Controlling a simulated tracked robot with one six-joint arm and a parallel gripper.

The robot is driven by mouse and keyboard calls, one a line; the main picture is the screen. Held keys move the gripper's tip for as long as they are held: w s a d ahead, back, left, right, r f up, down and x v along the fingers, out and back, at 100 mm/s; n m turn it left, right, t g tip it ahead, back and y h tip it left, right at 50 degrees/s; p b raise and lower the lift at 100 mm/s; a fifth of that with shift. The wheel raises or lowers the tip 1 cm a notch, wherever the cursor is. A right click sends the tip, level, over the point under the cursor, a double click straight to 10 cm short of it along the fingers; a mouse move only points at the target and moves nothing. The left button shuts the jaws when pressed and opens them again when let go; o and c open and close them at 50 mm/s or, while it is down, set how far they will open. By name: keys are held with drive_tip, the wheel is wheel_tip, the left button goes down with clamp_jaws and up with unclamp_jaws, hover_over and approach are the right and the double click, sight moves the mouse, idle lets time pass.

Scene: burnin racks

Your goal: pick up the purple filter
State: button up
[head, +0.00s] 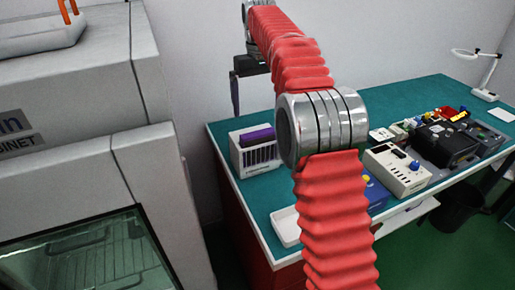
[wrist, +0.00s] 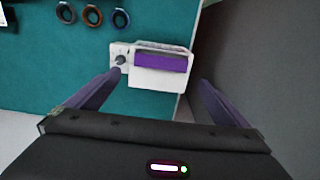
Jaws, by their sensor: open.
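The purple filter (head: 258,136) is a long block lying along the top of a white slotted rack (head: 262,158) at the left end of the green-topped bench. In the wrist view the purple filter (wrist: 160,62) lies crosswise on the white holder (wrist: 165,78), ahead of my gripper. My gripper (wrist: 160,80) is open and empty, with one finger on each side of the holder in the picture. In the head view my gripper (head: 235,98) hangs above and left of the rack, apart from it. A dark knob (wrist: 121,59) sits at the holder's left end.
A white tray (head: 286,228) lies at the bench's front edge. Several devices, including a white box with a blue knob (head: 398,170) and a black case (head: 440,145), stand to the right. A large grey cabinet (head: 75,160) stands left. Several rings (wrist: 93,15) lie near the holder.

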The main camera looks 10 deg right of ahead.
hover_over(258, 133)
drive_tip(key=shift+w+d+f, duration=0.1)
drive_tip(key=shift+w+f, duration=0.05)
drive_tip(key=shift+f, duration=0.95)
drive_tip(key=shift+w+f, duration=0.15)
drive_tip(key=shift+f, duration=0.95)
drive_tip(key=shift+s+f, duration=0.2)
drive_tip(key=shift+f, duration=2.4)
drive_tip(key=shift+c, duration=0.5)
drive_tip(key=c, duration=1)
drive_tip(key=shift+r, duration=0.1)
